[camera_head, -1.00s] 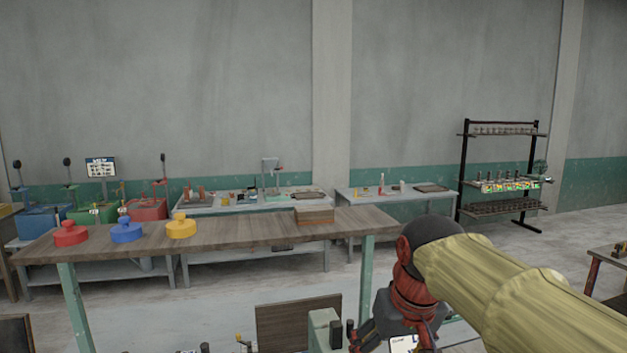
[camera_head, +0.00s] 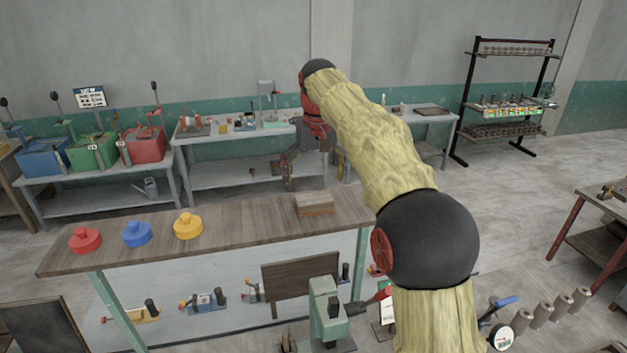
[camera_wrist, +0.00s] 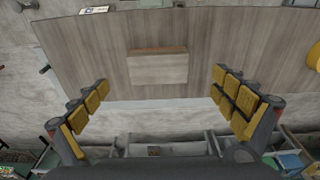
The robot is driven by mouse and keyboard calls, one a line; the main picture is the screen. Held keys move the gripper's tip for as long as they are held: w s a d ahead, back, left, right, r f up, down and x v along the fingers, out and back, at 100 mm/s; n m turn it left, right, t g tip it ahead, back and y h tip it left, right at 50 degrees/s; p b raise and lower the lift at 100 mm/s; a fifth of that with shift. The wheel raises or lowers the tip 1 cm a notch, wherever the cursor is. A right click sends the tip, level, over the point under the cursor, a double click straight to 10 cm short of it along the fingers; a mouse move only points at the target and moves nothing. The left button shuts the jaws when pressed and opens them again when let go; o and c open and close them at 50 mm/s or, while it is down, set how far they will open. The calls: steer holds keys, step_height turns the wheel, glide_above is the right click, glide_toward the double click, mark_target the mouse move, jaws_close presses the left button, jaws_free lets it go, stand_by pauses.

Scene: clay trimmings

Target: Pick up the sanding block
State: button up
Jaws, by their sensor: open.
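The sanding block (camera_head: 315,203) is a brown rectangular block lying flat at the right end of the wooden shelf top (camera_head: 250,222) in the head view. In the wrist view, the block (camera_wrist: 157,68) shows a pale greyish top and a reddish-brown edge, lying on the wood planks. My gripper (camera_head: 316,182) hangs fingers-down above and behind the block in the head view. In the wrist view its yellow-padded fingers (camera_wrist: 160,84) are spread wide, empty, on either side of the block's line and apart from it.
Red (camera_head: 85,240), blue (camera_head: 137,233) and yellow (camera_head: 188,226) knobbed discs stand on the shelf left of the block. A green machine (camera_head: 328,315) stands below in front. Benches with tools line the back wall. The wood around the block is clear.

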mark_target(314, 198)
steer(key=shift+w+a+r+p, duration=0.25)
steer(key=shift+w+a+p, duration=0.1)
steer(key=shift+w, duration=0.3)
step_height(314, 198, down, 2)
steer(key=shift+w+f, duration=0.1)
steer(key=shift+f, duration=0.1)
steer(key=f, duration=0.2)
steer(key=f+p, duration=0.1)
steer(key=f, duration=0.1)
steer(key=shift+d, duration=0.35)
steer(key=shift+w+f, duration=0.2)
steer(key=shift+f, duration=0.5)
steer(key=c, duration=1.2)
steer(key=shift+c, duration=0.3)
steer(key=shift+r, duration=0.1)
